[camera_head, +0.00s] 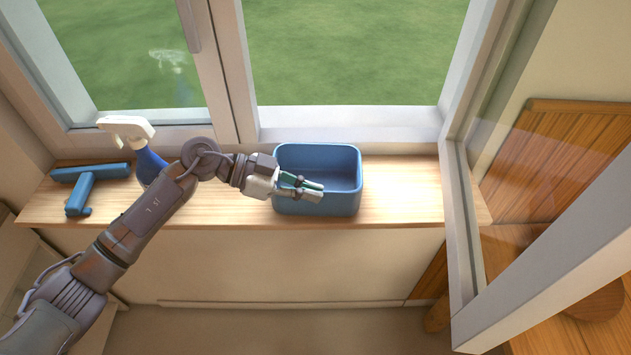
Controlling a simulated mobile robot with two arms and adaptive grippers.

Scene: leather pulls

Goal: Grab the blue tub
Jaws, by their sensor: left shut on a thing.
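The blue tub (335,203) stands upright on the wooden window sill, a little right of the middle of the head view. It is an open box with rounded corners, and no contents show in the part I can see. My left gripper (318,191) reaches in from the left and lies across the tub's left side. Its fingers are shut on the tub and hide part of its near left wall and rim. The tub appears to rest on the sill. My right gripper is not in view.
The sill right of the tub is clear. An open window frame (457,225) juts out at the right.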

